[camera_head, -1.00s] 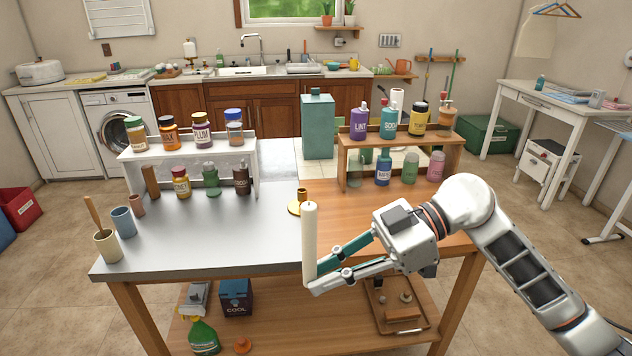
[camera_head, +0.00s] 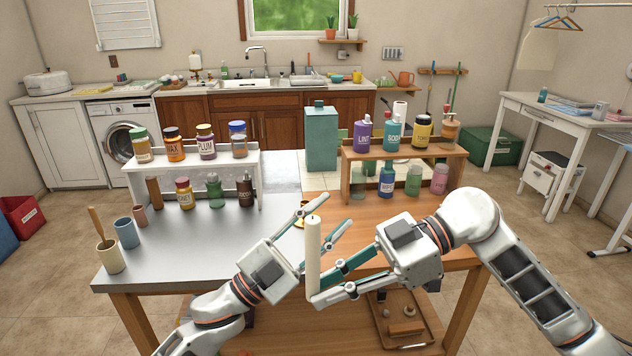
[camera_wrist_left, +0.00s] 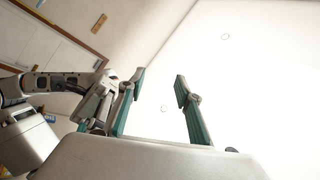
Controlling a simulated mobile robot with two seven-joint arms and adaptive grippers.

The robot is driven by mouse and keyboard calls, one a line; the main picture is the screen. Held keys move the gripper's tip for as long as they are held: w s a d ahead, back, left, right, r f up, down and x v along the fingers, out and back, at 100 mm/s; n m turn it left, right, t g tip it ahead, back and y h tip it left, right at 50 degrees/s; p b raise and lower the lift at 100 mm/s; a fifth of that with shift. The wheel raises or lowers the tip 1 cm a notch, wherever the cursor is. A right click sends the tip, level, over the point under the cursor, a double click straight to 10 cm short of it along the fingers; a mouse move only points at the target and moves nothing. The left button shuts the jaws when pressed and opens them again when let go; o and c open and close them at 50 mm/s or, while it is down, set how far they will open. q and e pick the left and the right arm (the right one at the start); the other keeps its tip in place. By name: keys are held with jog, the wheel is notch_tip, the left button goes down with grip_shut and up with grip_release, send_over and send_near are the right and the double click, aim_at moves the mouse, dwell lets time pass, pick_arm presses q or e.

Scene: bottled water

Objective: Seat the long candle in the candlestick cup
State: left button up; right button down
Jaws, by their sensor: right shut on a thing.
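The long candle (camera_head: 313,258) is cream-white and upright. My right gripper (camera_head: 316,297) is shut on its lower part and holds it in front of the table. The brass candlestick (camera_head: 299,222) stands on the tabletop behind the candle, mostly hidden by my left gripper's fingers. My left gripper (camera_head: 337,212) is open over that spot, its fingers spread and one passing behind the candle. In the left wrist view, my left gripper's fingers (camera_wrist_left: 160,95) are apart with nothing between them. Whether they touch the candlestick cannot be told.
A white rack of jars (camera_head: 195,160) stands at the back left and a wooden rack of bottles (camera_head: 405,155) at the back right. A teal canister (camera_head: 320,140) stands between them. Cups (camera_head: 111,257) line the left edge. The grey tabletop's middle is clear.

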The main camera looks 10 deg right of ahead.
pick_arm(q)
jog(key=s+d+r+m+g+y, duration=0.3)
jog(key=s+d+r+m+g, duration=0.15)
jog(key=m+g, duration=0.35)
jog(key=s+d+r+m+g+y, duration=0.2)
jog(key=s+d+r+m+g, duration=0.1)
jog(key=d+r+m+g, duration=0.35)
jog(key=t+y, duration=0.5)
jog(key=y, duration=1.2)
send_near(316, 258)
jog(key=shift+w+d+r, duration=0.15)
jog(key=shift+w+r, duration=0.3)
jog(key=shift+w, duration=0.2)
jog(key=shift+f, duration=0.15)
notch_tip(316, 258, down, 12)
jog(key=shift+r, duration=0.15)
